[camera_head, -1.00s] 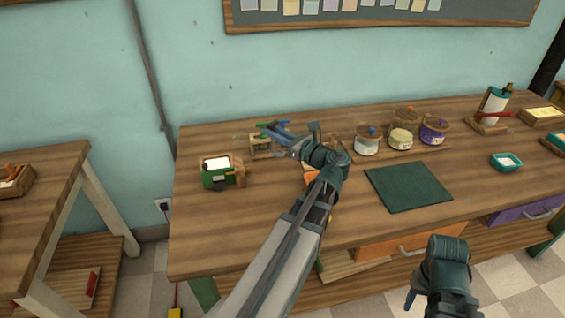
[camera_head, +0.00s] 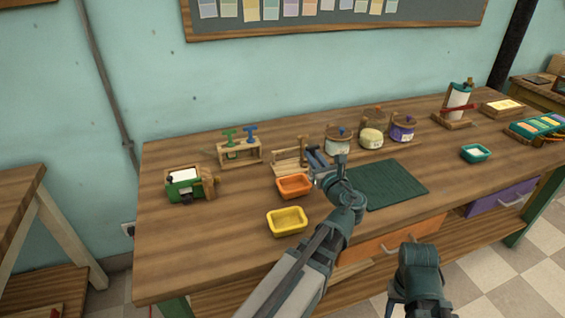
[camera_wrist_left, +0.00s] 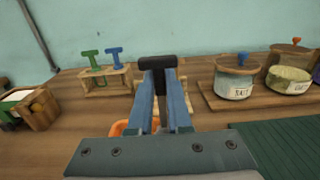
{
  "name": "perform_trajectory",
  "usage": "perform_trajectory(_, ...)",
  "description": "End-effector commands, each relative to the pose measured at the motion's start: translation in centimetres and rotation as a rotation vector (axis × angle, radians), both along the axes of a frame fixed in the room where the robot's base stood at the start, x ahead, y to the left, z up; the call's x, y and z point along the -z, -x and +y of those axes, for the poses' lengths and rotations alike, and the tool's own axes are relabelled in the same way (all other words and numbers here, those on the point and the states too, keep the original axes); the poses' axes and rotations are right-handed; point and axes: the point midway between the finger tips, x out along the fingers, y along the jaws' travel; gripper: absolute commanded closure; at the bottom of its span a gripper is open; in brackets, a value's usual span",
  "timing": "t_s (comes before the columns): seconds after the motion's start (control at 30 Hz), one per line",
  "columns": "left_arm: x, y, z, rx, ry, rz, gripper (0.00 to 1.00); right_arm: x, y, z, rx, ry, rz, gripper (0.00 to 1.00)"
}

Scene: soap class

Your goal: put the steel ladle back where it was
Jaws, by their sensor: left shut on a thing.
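My left gripper (camera_head: 316,158) is over the middle of the workbench, left of the green mat. In the left wrist view its two blue fingers are shut on a tool with a black T-shaped handle (camera_wrist_left: 158,63), which I take to be the steel ladle. The handle stands upright between the fingers. The ladle's lower end is hidden by the gripper. A wooden rack (camera_head: 240,153) stands left of the gripper, with a green-handled tool (camera_head: 229,138) and a blue-handled tool (camera_head: 250,134) in it. My right arm's end (camera_head: 420,270) is low in front of the bench; its fingers do not show clearly.
An orange tray (camera_head: 294,186) and a yellow tray (camera_head: 287,222) lie left of my left arm. Several jars, including a blue-knobbed one (camera_head: 338,143), stand behind the gripper. A green mat (camera_head: 385,186) is clear. A green box (camera_head: 184,185) sits at the left.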

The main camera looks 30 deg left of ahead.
Motion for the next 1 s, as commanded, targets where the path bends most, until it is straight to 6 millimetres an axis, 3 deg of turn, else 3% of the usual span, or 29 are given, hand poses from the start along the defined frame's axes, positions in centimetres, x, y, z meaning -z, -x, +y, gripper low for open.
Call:
perform_trajectory(0.2,0.6,-2.3,5.3,-0.009,0.000,0.000,1.00,0.7,0.0,0.0,0.000,0.000,0.000,0.52)
perform_trajectory(0.5,1.3,-5.1,11.8,-0.007,0.000,0.000,1.00,1.3,0.0,0.0,0.000,0.000,0.000,0.52)
perform_trajectory(0.7,1.4,-5.8,13.6,-0.004,0.000,0.000,1.00,1.4,0.0,0.0,0.000,0.000,0.000,0.52)
perform_trajectory(1.0,2.0,-5.8,13.8,-0.003,0.000,0.000,1.00,2.1,0.0,0.0,0.000,0.000,0.000,0.52)
